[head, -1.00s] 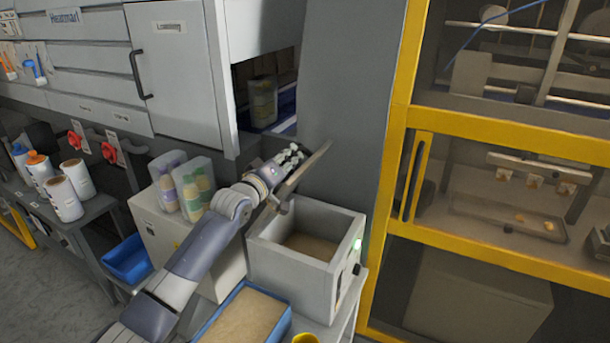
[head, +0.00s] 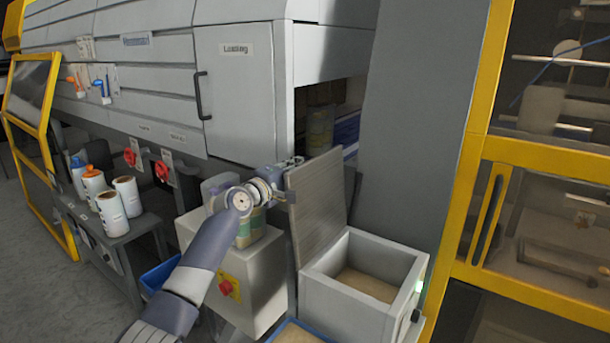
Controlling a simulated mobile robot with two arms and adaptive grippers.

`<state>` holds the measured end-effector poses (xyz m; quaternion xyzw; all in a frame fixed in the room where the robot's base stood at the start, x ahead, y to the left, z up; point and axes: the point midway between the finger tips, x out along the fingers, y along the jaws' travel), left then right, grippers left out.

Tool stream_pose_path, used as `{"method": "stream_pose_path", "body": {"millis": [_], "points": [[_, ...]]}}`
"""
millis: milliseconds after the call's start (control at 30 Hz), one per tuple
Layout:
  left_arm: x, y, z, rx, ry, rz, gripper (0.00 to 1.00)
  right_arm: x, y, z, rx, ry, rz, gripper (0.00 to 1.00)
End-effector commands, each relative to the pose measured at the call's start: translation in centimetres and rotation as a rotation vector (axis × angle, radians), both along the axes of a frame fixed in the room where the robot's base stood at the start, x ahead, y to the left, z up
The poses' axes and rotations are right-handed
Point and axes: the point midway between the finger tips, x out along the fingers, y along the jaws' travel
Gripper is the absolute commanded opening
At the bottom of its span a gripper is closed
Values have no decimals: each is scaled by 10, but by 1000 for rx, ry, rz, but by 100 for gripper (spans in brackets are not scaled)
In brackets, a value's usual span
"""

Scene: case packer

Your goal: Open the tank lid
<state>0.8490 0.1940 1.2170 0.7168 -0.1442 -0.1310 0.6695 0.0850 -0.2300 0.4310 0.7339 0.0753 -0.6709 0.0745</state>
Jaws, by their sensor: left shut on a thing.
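The tank (head: 411,302) is a grey square box with brown material inside, at the lower right of the head view. Its lid (head: 318,210) is a flat grey plate that stands about upright at the left side of the tank's opening, leaving the top uncovered. My left gripper (head: 288,178) is shut at the lid's upper left edge. The exact grip of its fingers is partly hidden. My right gripper is not in view.
A pale box with a red button (head: 229,288) stands left of the tank, with bottles partly behind my arm. A grey cabinet with a door marked Loading (head: 238,85) rises behind. A yellow-framed enclosure (head: 545,170) stands on the right. White bottles (head: 112,213) stand on a left shelf.

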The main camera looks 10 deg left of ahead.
Motion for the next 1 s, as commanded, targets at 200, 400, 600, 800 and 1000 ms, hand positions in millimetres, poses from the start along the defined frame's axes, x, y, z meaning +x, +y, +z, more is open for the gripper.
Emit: {"method": "stream_pose_path", "body": {"millis": [200,400,600,800,1000], "points": [[2,6,-4,-14,9,5,0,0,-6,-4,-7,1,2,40],[2,6,-5,-14,11,4,0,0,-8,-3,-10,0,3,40],[2,5,-6,-13,13,3,31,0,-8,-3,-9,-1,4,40],[1,4,-9,-13,19,0,35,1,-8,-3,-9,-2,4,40],[1,3,-6,-15,15,-1,35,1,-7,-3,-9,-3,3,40]]}}
